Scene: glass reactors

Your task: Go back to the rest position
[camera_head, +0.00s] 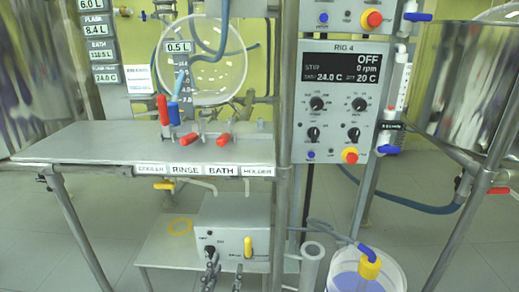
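My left gripper (223,273) shows only at the bottom edge of the head view, its two dark fingers pointing up. The fingers stand apart with nothing seen between them, in front of the grey box; the rest of it is cut off. I cannot tell how far it is from the box. My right gripper is not in view.
A steel shelf (95,143) with red and blue valve handles crosses the left and middle. The Rig 4 panel (339,101) stands right of it. Below are a grey box (231,216) and a bucket (372,276) with a yellow-capped fitting. A steel vessel (470,80) is at right.

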